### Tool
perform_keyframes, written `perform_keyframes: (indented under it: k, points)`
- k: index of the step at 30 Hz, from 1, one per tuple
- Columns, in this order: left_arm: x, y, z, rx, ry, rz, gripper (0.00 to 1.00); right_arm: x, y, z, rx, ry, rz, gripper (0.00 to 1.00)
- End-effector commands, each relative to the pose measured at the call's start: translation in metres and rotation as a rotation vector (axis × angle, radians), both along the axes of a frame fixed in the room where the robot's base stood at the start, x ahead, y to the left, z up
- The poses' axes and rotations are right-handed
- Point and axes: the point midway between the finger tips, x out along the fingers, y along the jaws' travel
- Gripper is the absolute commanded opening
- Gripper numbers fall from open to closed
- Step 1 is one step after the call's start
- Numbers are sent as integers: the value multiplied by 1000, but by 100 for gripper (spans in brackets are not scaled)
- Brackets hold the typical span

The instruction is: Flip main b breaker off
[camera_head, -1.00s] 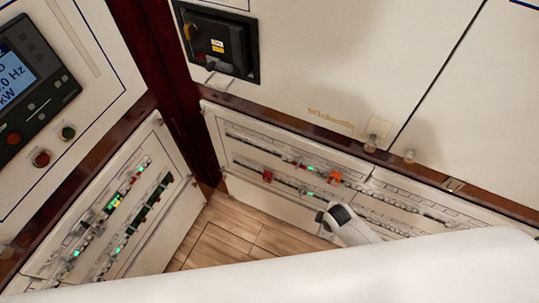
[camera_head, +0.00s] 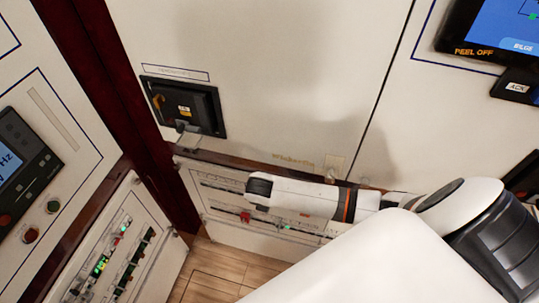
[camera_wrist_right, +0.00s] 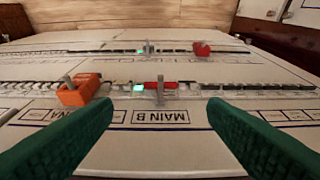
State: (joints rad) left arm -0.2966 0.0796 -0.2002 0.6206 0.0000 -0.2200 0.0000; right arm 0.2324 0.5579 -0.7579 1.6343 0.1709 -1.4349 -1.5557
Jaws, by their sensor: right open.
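The MAIN B breaker's metal toggle (camera_wrist_right: 160,92) stands up in the near row in the right wrist view, with a red piece beside it and a lit green light just to its left. Its MAIN B label (camera_wrist_right: 160,117) appears upside down just below it. My right gripper (camera_wrist_right: 160,107) is open. Its green fingers reach in from both lower corners, with the toggle between and slightly beyond their tips; I see no contact. In the head view my right arm crosses the lower breaker panel (camera_head: 212,202) and hides part of it. My left gripper is not in view.
An orange block (camera_wrist_right: 84,89) sits on the near row left of MAIN B. A red block (camera_wrist_right: 202,48) and another lit toggle (camera_wrist_right: 147,48) are on the far row. A black switch unit (camera_head: 185,106) is on the wall above the panel in the head view.

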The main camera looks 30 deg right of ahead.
Motion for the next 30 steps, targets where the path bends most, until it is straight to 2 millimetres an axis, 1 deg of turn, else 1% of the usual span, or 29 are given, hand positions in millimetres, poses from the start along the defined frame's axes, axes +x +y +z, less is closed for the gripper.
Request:
perform_keyframes:
  k: [1, 6, 9, 12, 18, 26, 27, 29, 30]
  points:
    - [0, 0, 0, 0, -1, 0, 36, 2, -3, -11, 0, 2, -4, 67]
    - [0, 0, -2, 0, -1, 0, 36, 11, -12, -41, 1, 1, -2, 67]
    - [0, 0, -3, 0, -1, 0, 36, 15, -17, -55, 0, 0, -3, 67]
    - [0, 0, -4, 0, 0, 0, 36, 18, -19, -65, 2, -1, -2, 67]
    - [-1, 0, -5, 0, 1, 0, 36, 20, -23, -75, 2, -2, -1, 67]
    - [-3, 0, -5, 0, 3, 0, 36, 21, -23, -75, 2, -3, -1, 67]
    - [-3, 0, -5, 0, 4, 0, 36, 21, -23, -75, 2, -3, -1, 64]
    - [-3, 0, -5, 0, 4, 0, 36, 21, -23, -75, 2, -3, -1, 54]
    - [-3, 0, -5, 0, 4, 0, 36, 21, -23, -75, 3, -3, -2, 48]
